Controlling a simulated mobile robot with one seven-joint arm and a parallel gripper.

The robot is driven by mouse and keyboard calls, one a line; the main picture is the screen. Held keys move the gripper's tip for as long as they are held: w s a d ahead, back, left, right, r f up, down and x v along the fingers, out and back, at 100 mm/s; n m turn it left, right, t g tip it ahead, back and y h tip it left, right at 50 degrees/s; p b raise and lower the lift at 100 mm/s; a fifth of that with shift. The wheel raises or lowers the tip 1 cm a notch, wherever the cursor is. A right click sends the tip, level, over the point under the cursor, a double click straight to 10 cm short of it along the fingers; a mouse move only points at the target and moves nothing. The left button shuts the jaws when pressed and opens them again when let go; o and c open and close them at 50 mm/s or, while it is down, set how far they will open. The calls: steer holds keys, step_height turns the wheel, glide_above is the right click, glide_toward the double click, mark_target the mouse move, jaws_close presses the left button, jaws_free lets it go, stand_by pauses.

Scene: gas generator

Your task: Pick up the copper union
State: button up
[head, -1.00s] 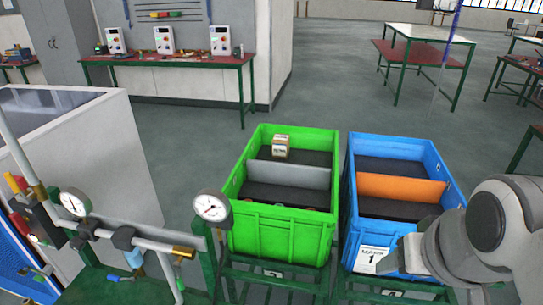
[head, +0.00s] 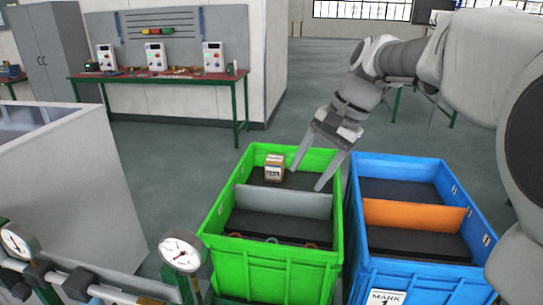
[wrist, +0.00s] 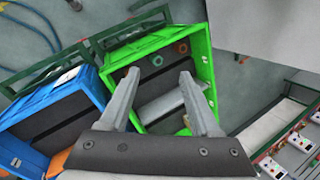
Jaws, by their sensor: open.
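My gripper (head: 305,178) is open and empty, its fingers pointing down over the back part of the green crate (head: 270,270). It also shows open in the wrist view (wrist: 160,74). In the crate's front compartment, small ring-like parts lie near the front wall. One is reddish-orange (head: 312,246) and may be the copper union; it appears as a red ring in the wrist view (wrist: 183,47). A greenish ring (wrist: 157,61) lies beside it. The front wall partly hides these parts in the head view. My gripper is apart from them.
A grey divider (head: 283,201) splits the green crate. A small cardboard box (head: 274,169) sits in its back compartment. A blue crate (head: 400,270) with an orange divider (head: 413,215) stands at the right. Pressure gauges (head: 182,251) on pipes stand at the front left.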

steer(key=w+a+f+m+g+y+b, duration=0.2)
steer(key=w+a+f+b, duration=0.1)
steer(key=w+f, duration=0.4)
steer(key=w+a+f+m+g+y+b, duration=0.2)
steer(key=w+a+f, duration=0.1)
steer(key=w+f, duration=0.4)
steer(key=w+a+f+m+g+y+b, duration=0.1)
steer(key=w+f+m+g+y+b, duration=0.2)
steer(key=f, duration=1.2)
steer(key=shift+t+y, duration=0.4)
steer(key=shift+y, duration=0.1)
steer(key=b+x, duration=0.1)
steer(key=x, duration=0.3)
steer(key=b+x, duration=0.1)
steer(key=x, duration=0.3)
steer(key=w+b+x, duration=0.1)
steer(key=x, duration=0.3)
steer(key=shift+a, duration=0.2)
steer(key=x, duration=0.5)
steer(key=shift+w+a+r+b, duration=0.15)
steer(key=shift+r+b, duration=0.1)
steer(key=shift+b, duration=0.15)
steer(key=shift+c, duration=0.3)
jaws_close()
